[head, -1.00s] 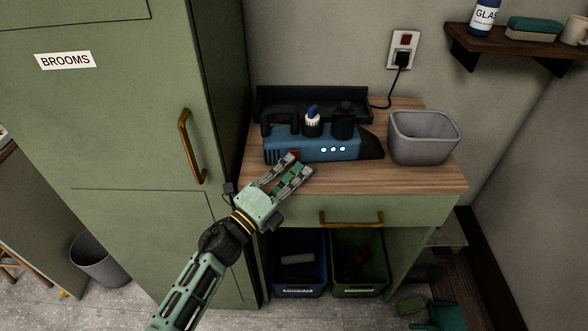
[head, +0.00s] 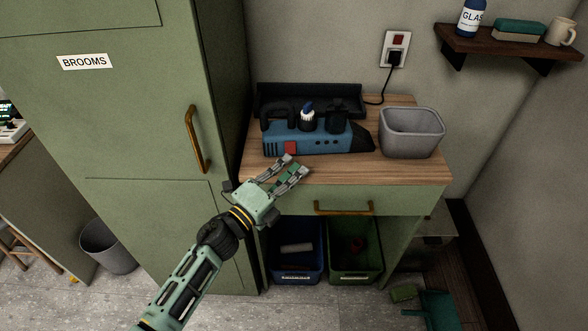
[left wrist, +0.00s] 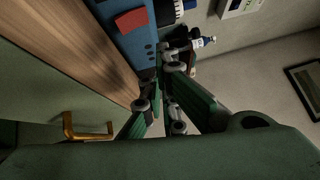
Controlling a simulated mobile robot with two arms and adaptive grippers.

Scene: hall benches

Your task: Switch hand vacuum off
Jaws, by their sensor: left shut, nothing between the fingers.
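The hand vacuum (head: 308,144) is blue with a black handle and a black nozzle pointing right. It lies on the wooden counter top (head: 400,171). A red switch (head: 290,148) is on its front side, and the small round lights beside it are dark. In the left wrist view the red switch (left wrist: 131,21) shows on the blue body (left wrist: 134,45). My left gripper (head: 298,164) is shut and empty, just in front of and below the red switch, apart from it as far as I can tell. My right gripper is in neither view.
A grey bin (head: 411,133) stands right of the vacuum. A wall socket (head: 396,52) with a plugged black cord is behind. A tall green broom cabinet (head: 130,130) rises at left. Below the counter are a drawer with a brass handle (head: 343,208) and blue and green crates.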

